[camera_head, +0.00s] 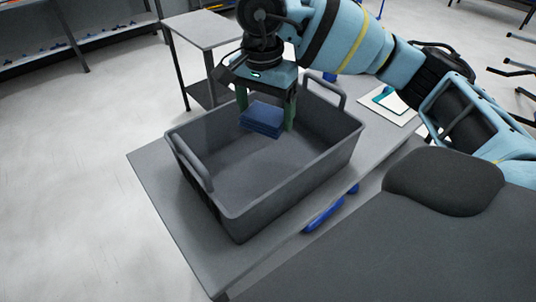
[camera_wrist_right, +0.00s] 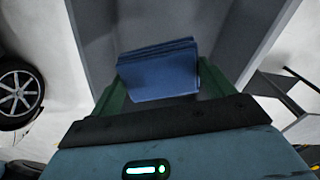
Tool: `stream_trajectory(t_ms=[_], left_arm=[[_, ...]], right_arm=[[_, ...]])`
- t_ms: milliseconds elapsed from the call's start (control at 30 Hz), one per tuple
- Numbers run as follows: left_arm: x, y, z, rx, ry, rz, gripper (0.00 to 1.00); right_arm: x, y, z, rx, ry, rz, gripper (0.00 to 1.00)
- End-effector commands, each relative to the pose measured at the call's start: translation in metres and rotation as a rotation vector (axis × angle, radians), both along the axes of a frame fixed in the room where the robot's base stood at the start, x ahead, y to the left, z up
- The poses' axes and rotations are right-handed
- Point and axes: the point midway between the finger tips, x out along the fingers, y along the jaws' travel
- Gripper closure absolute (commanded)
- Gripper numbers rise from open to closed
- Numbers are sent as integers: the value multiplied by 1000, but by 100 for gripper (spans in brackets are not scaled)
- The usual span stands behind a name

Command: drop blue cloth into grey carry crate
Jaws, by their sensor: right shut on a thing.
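The blue cloth (camera_head: 262,119) is a folded stack held between the green fingers of my right gripper (camera_head: 266,112). The grey carry crate (camera_head: 240,212) stands on the grey table, with a raised handle at each end. My right gripper points down over the crate and holds the cloth inside or just above its opening; the exact height is hard to tell. In the right wrist view the cloth (camera_wrist_right: 158,70) sits between both fingers, with the crate's walls (camera_wrist_right: 95,40) around it. The crate floor that shows is bare. My left gripper is not in view.
The grey table (camera_head: 165,205) carries the crate. A blue-handled item (camera_head: 325,212) lies along its front edge. A white and teal item (camera_head: 390,103) lies at the right. A small side table (camera_head: 205,30) stands behind. A wheel (camera_wrist_right: 18,90) shows in the wrist view.

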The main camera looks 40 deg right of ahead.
Motion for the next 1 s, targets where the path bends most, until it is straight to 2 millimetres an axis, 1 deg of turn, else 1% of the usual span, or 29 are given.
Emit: stream_trajectory(t_ms=[33, 100, 200, 333, 467, 667, 867, 1000], left_arm=[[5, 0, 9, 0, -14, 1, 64], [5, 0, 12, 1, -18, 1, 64], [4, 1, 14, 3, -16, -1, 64], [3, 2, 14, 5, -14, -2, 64], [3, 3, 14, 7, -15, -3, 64], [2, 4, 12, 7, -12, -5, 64], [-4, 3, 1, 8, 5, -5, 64], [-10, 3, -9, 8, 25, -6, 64]], right_arm=[[4, -8, 27, 4, -15, -81, 41], [8, -16, 48, 11, -16, -180, 41], [11, -25, 70, 20, -15, -285, 41], [13, -30, 82, 27, -11, -351, 41], [13, -31, 83, 28, -9, -366, 41], [13, -31, 77, 28, -7, -363, 41], [14, -30, 61, 27, -4, -361, 41], [13, -31, 45, 27, -4, -361, 41]])
